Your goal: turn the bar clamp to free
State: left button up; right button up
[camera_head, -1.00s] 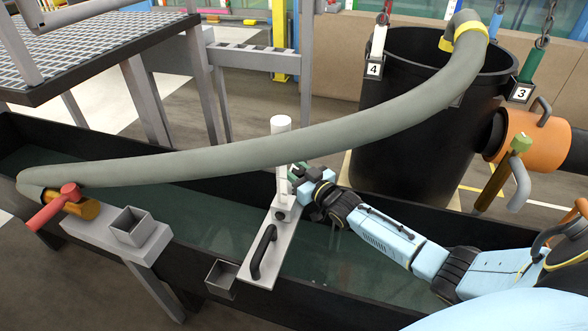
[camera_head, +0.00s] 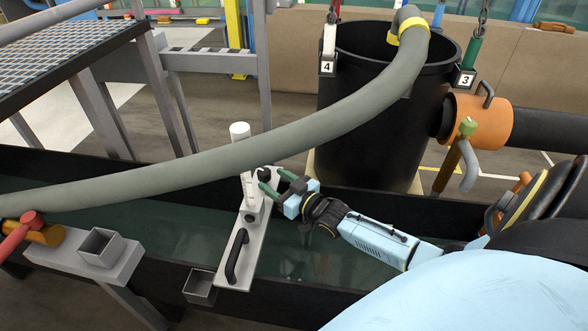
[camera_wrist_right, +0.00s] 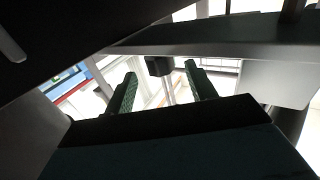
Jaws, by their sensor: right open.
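A grey plate (camera_head: 232,268) lies across the dark flume, with a black handle (camera_head: 237,256) on its near part and an upright white cylinder (camera_head: 240,133) beyond it. A small black piece (camera_head: 264,173) shows at the plate's far end, perhaps the bar clamp; I cannot tell its setting. My right gripper (camera_head: 271,180) is open, its green fingertips close to this piece. In the right wrist view, the two fingers (camera_wrist_right: 161,88) stand apart and a dark block (camera_wrist_right: 160,66) shows between them, beyond the tips. Contact cannot be told. My left gripper is not in view.
A thick grey hose (camera_head: 200,170) arches over the flume (camera_head: 130,170) close to the white cylinder, up to a black barrel (camera_head: 375,120). A red-handled valve (camera_head: 25,225) is at left. An orange pipe fitting (camera_head: 485,125) is at right.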

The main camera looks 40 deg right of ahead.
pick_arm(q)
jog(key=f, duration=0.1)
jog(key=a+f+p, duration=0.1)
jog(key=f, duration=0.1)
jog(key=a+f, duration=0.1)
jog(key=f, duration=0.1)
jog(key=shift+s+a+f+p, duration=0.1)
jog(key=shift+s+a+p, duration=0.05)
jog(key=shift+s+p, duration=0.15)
pick_arm(e)
jog(key=s+d, duration=0.1)
jog(key=s, duration=0.5)
jog(key=shift+s, duration=0.35)
